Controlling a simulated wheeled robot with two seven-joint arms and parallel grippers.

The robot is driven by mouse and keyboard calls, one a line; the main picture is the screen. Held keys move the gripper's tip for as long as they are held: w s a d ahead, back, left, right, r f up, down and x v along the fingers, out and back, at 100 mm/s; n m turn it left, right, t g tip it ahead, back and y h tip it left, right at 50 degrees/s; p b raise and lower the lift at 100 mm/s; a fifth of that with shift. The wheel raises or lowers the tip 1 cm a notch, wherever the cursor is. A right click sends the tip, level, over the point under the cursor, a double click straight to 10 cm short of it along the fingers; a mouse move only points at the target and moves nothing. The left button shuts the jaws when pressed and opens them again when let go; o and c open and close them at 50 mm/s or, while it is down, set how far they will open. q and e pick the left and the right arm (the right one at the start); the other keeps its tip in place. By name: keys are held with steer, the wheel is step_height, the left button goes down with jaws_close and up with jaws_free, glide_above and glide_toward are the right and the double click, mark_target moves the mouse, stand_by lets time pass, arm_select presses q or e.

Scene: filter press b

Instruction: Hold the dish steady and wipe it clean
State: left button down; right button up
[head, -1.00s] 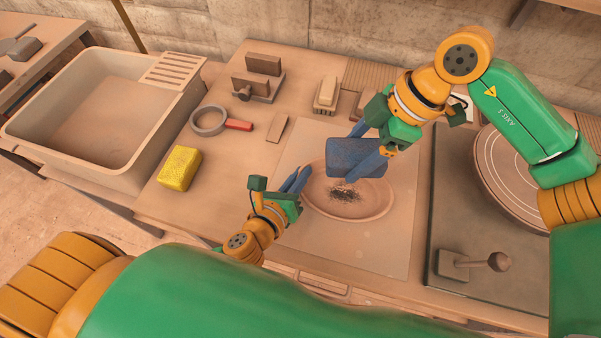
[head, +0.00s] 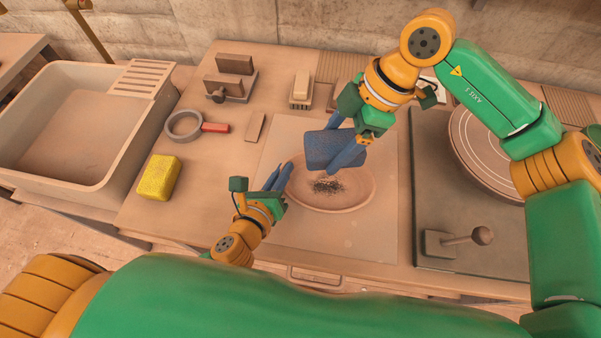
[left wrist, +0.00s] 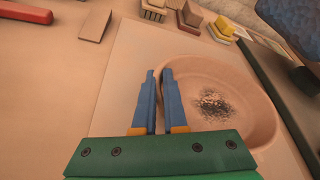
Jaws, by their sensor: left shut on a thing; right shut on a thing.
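The oval pinkish dish (head: 352,203) lies on a pale square mat (head: 375,235). A patch of dark specks (head: 327,186) sits in its middle, and it also shows in the left wrist view (left wrist: 212,104). My left gripper (head: 281,172) is shut on the left rim of the dish; its blue fingers (left wrist: 158,85) straddle the rim in the left wrist view. My right gripper (head: 350,150) is shut on a blue sponge (head: 325,146), held over the far side of the dish. Whether the sponge touches the dish cannot be told. It shows at the top right of the left wrist view (left wrist: 296,22).
A yellow sponge (head: 159,178), a ring tool with a red handle (head: 214,128) and a flat block (head: 255,127) lie left of the mat. A sink (head: 60,125) is at the far left. A dark plate with a lever (head: 480,236) and a round disc (head: 478,150) is at right.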

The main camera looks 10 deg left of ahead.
stand_by(0.4)
step_height(320, 180, down, 5)
steer(key=m+t, duration=0.1)
steer(key=m, duration=0.2)
glide_above(320, 183)
steer(key=d, duration=0.1)
steer(key=shift+d+f, duration=0.15)
steer(key=shift+f, duration=2.5)
steer(key=shift+f, duration=0.8)
steer(key=shift+d, duration=0.1)
